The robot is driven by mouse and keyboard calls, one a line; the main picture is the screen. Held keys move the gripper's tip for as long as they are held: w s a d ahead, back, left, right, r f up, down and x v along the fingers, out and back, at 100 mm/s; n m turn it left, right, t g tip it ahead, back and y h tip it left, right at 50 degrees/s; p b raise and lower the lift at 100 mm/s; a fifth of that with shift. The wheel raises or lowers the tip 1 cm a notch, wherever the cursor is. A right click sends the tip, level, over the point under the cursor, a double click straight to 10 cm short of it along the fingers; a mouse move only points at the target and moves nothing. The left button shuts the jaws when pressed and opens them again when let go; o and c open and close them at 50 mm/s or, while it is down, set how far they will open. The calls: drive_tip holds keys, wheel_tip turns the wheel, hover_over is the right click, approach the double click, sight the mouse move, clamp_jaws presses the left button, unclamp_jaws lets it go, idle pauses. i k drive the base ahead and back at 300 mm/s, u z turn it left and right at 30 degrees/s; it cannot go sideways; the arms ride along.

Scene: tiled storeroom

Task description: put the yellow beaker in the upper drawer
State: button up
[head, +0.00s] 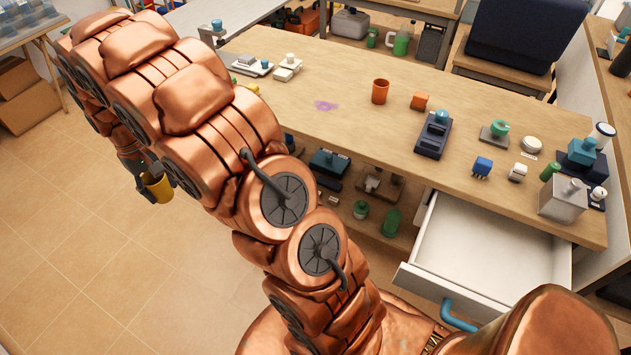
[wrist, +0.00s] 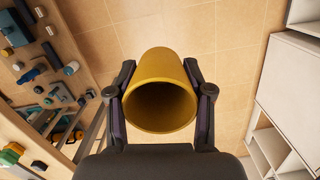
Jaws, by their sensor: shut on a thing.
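The yellow beaker (head: 158,186) is held at the left in the head view, out over the tiled floor and away from the table. In the wrist view the beaker (wrist: 160,92) sits between the two fingers of my gripper (wrist: 160,100), with its open mouth facing the camera and no contents visible. My gripper (head: 150,182) is shut on it; my copper arm partly hides the gripper in the head view. A white drawer (head: 485,255) under the right part of the table is pulled open and looks empty inside. A blue handle (head: 458,315) is on its front.
The wooden table (head: 330,75) carries an orange cup (head: 380,91), an orange block (head: 419,101), a dark blue device (head: 433,135) and several small items towards the right. A shelf below holds green containers (head: 391,222). The tiled floor (head: 60,220) at left is clear.

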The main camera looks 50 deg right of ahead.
sight(457, 266)
drive_tip(key=u, duration=0.5)
drive_tip(key=i, duration=1.75)
drive_tip(key=z, duration=4.3)
drive_tip(key=i, duration=1)
drive_tip(key=z, duration=0.05)
